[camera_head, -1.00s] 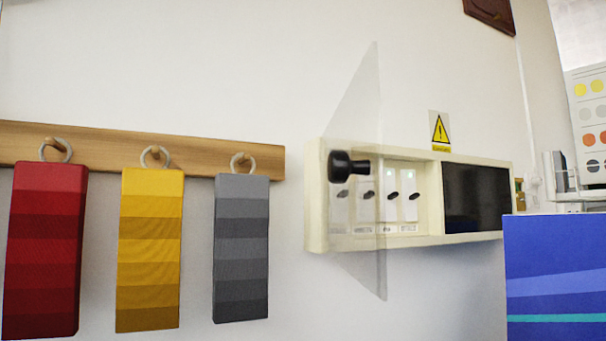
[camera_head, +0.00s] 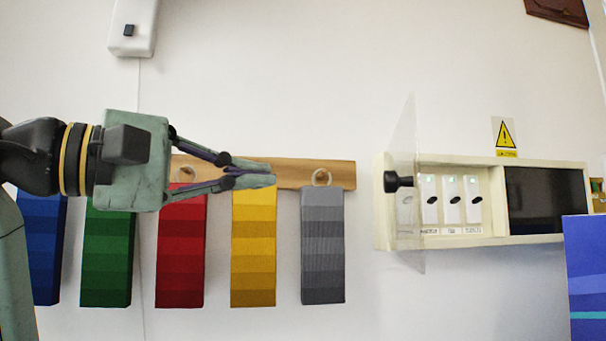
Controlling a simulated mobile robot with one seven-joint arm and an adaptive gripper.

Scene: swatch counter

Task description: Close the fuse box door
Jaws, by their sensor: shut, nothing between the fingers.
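The fuse box (camera_head: 540,163) is a cream case on the wall at the right, with several white switches in its left part and a dark panel in its right part. Its clear door (camera_head: 407,125) stands open, sticking out from the box's left side. A black knob (camera_head: 396,182) sits on the door. My gripper (camera_head: 272,174) reaches in from the left in front of the hanging swatches. Its fingers point right and are shut with nothing between them. It is to the left of the door, apart from it.
Blue, green, red, yellow and grey (camera_head: 322,250) swatches hang from a wooden rail (camera_head: 341,174). A yellow warning sign (camera_head: 505,135) is above the box. A blue panel (camera_head: 586,268) stands at the lower right. Bare wall shows between the grey swatch and the box.

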